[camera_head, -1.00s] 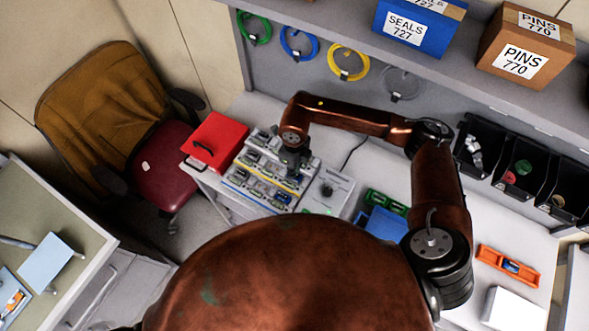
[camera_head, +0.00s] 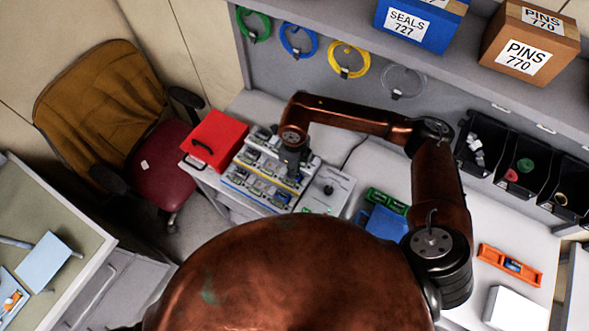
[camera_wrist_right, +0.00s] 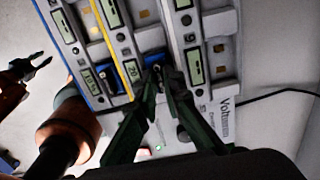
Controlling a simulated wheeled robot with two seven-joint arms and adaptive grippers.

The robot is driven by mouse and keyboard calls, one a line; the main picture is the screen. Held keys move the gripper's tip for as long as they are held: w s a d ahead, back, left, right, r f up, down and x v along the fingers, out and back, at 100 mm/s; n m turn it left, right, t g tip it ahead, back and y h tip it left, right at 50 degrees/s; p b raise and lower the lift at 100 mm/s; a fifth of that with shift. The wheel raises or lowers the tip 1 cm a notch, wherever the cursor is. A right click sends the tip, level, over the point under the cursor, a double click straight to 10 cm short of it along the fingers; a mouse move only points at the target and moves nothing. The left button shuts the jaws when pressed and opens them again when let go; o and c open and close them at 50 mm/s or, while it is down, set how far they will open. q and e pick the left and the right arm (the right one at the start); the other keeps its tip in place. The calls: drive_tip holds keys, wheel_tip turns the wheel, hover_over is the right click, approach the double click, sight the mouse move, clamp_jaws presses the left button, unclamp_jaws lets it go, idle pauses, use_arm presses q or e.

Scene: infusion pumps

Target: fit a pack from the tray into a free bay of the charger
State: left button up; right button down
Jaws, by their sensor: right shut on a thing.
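The charger (camera_head: 262,188) is a stepped grey unit with rows of bays, small displays and a yellow strip. My right gripper (camera_head: 291,165) reaches down onto its right part. In the right wrist view, its dark green fingers (camera_wrist_right: 162,80) are closed together on a blue pack (camera_wrist_right: 179,77), at a bay beside a small display. The fingers cover much of the pack, so how deep it sits cannot be told. Which container is the tray is unclear.
A red case (camera_head: 215,140) stands left of the charger. A grey box with a knob (camera_head: 328,190) is right of it. A blue container (camera_head: 386,224), green items (camera_head: 387,201) and an orange holder (camera_head: 510,265) lie further right. Black bins (camera_head: 525,165) line the back.

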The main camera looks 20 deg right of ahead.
drive_tip(key=shift+f, duration=0.1)
drive_tip(key=c, duration=2)
unclamp_jaws()
drive_tip(key=shift+o, duration=0.2)
